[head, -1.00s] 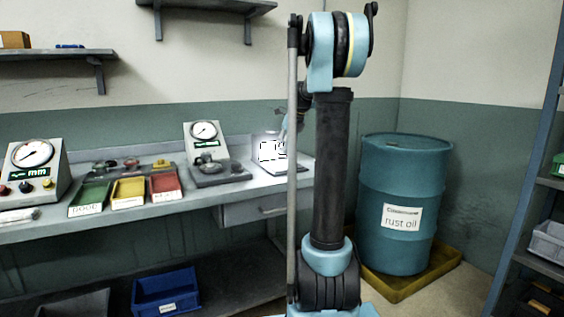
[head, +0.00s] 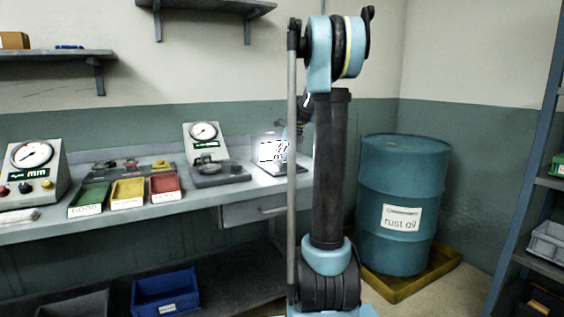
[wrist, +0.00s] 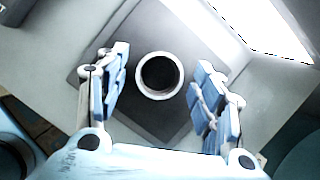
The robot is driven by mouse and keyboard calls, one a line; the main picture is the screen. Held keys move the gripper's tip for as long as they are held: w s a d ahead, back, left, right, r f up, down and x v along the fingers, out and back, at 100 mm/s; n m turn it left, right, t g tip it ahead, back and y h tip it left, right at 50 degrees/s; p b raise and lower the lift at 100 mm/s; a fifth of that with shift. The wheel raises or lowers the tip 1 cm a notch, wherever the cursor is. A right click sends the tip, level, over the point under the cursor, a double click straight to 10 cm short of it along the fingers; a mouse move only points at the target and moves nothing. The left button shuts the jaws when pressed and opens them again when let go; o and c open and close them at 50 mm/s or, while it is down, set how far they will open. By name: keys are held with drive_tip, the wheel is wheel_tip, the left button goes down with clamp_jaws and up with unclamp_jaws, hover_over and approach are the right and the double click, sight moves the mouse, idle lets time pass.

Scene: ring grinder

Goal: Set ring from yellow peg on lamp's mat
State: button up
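A pale metal ring (wrist: 160,75) lies on the dark square mat (wrist: 148,22) in the wrist view, its hole facing the camera. My gripper (wrist: 160,85) is open around it, one blue-padded finger on each side, with a visible gap between each finger and the ring. The bright lamp panel (wrist: 262,22) stands at the upper right of the mat. In the head view the lamp (head: 272,150) glows at the right end of the bench, and my arm hides much of the gripper and mat. The yellow peg (head: 160,164) stands on a rack; I see no clear ring on it.
Green (head: 90,195), yellow (head: 128,190) and red (head: 165,184) trays stand along the bench front. A dial gauge (head: 205,140) stands left of the lamp, and a larger gauge (head: 35,170) at far left. A rust oil drum (head: 402,180) stands right of my arm.

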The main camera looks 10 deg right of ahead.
drive_tip(key=v, duration=1.2)
drive_tip(key=s+a+f+n+h, duration=0.1)
drive_tip(key=s+f+n, duration=0.35)
drive_tip(key=s, duration=0.35)
drive_tip(key=s+a+f+n, duration=0.2)
drive_tip(key=s+f+n, duration=0.1)
drive_tip(key=s+n, duration=0.3)
drive_tip(key=s+a+f+n+h, duration=0.1)
drive_tip(key=s+f+n, duration=0.2)
drive_tip(key=s, duration=0.6)
drive_tip(key=s+f+n+h, duration=0.1)
drive_tip(key=s+f+n, duration=1.2)
drive_tip(key=s+f, duration=0.4)
drive_tip(key=shift+s+f+g, duration=0.25)
drive_tip(key=shift+s+g, duration=0.15)
drive_tip(key=shift+a+n, duration=0.15)
drive_tip(key=shift+n, duration=0.1)
